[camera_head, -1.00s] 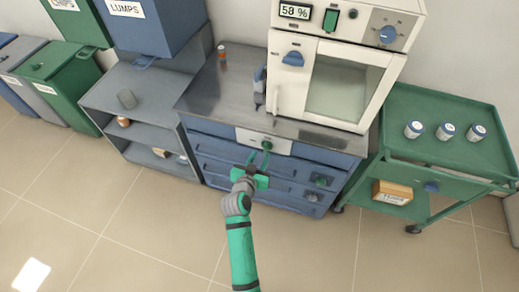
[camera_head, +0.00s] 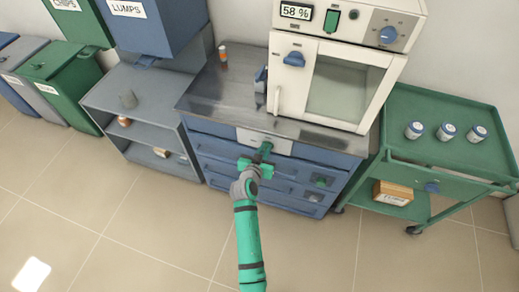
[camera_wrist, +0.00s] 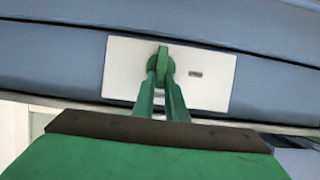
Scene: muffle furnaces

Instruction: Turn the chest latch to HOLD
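The chest latch is a green handle (camera_wrist: 162,60) on a pale plate (camera_wrist: 210,75) at the top front of the blue drawer chest (camera_head: 222,146). In the wrist view the handle looks about upright, with a small dark mark on the plate to its right; no readable HOLD label shows. My gripper (camera_head: 262,153) is at the plate in the head view. In the wrist view its two green fingers (camera_wrist: 161,78) flank the handle closely and look shut on it. The handle's lower part is hidden between the fingers.
A white furnace (camera_head: 335,75) stands on the chest's metal top, with an orange-and-white bottle (camera_head: 223,56) to the left. A green cart (camera_head: 430,160) with several jars stands right; grey shelves (camera_head: 130,105) stand left. The floor in front is clear.

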